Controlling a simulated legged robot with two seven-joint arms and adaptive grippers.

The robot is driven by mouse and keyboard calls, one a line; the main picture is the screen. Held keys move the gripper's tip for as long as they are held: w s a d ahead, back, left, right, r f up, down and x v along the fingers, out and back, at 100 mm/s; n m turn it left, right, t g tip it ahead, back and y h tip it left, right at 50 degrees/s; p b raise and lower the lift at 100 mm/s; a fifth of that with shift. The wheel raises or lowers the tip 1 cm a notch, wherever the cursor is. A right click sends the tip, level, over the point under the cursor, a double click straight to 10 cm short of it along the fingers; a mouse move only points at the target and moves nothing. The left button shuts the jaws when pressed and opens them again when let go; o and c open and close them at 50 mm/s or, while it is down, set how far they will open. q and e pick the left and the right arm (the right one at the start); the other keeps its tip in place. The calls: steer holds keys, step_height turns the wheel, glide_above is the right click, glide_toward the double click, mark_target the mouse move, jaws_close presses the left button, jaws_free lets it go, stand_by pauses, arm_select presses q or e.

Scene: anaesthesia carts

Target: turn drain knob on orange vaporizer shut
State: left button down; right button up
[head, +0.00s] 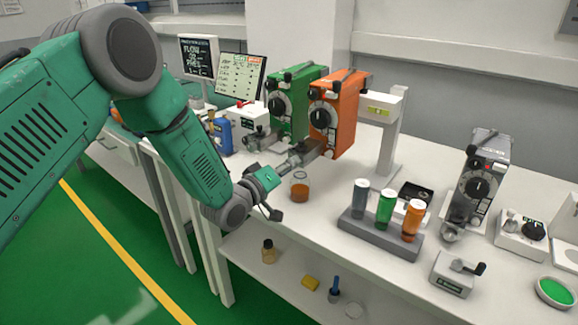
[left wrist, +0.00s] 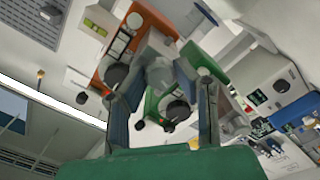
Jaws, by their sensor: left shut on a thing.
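The knob's turn angle cannot be made out. A glass (head: 300,188) with orange liquid stands below the fitting. My right gripper is not in view.
A green vaporizer (head: 291,98) stands close to the left of the orange one. A grey rack (head: 378,235) with several coloured bottles is to the right. A grey vaporizer (head: 478,185) is farther right. The bench's front edge runs below my left gripper.

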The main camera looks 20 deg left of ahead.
arm_select(q)
steer(key=shift+d+r+m+y+b, duration=0.15)
steer(key=shift+m+b, duration=0.55)
steer(key=shift+m, duration=1.75)
steer(key=shift+a+f+m+y+b, duration=0.1)
steer(key=shift+m+b, duration=0.65)
steer(key=shift+m, duration=1.65)
steer(key=shift+d+r+m+y+b, duration=0.15)
steer(key=shift+m+b, duration=0.55)
steer(key=shift+m, duration=1.75)
steer(key=shift+a, duration=0.1)
steer(key=c, duration=1.3)
jaws_free()
steer(key=shift+f, duration=0.1)
steer(key=shift+s, duration=0.1)
steer(key=v, duration=1.1)
steer(key=shift+s+f, duration=0.1)
steer(key=shift+s, duration=0.3)
